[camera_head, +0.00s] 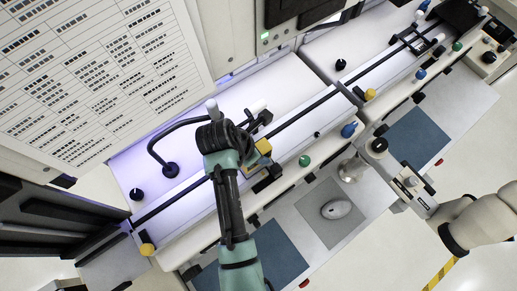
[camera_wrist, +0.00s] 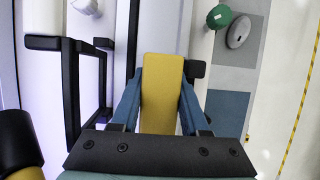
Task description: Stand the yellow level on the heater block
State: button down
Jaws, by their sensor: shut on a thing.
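The yellow level (camera_wrist: 161,88) is a yellow block, held lengthwise between the two blue fingers of my gripper (camera_wrist: 160,100) in the wrist view. In the head view a small part of the level (camera_head: 263,147) shows at my gripper (camera_head: 260,155), over the bonder's white bench beside the black rail. A small dark block (camera_wrist: 195,69) shows just right of the level's far end in the wrist view; I cannot tell whether it is the heater block. I also cannot tell whether the level touches anything below it.
A black frame with a white bar (camera_wrist: 43,42) stands close to my gripper's left in the wrist view. A curved black tube (camera_head: 160,140) rises left of my arm. A green knob (camera_head: 304,160) and a mouse (camera_head: 337,208) lie to the right. Another robot's pale arm (camera_head: 485,220) is at far right.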

dwell(0.3)
jog(key=shift+f+b, duration=0.4)
jog(key=shift+f, duration=0.5)
jog(key=shift+f, duration=0.35)
dwell(0.4)
jog(key=shift+c, duration=1.6)
grip_release()
jog(key=b+v, duration=0.2)
jog(key=v, duration=1.1)
jog(key=shift+w+d, duration=0.1)
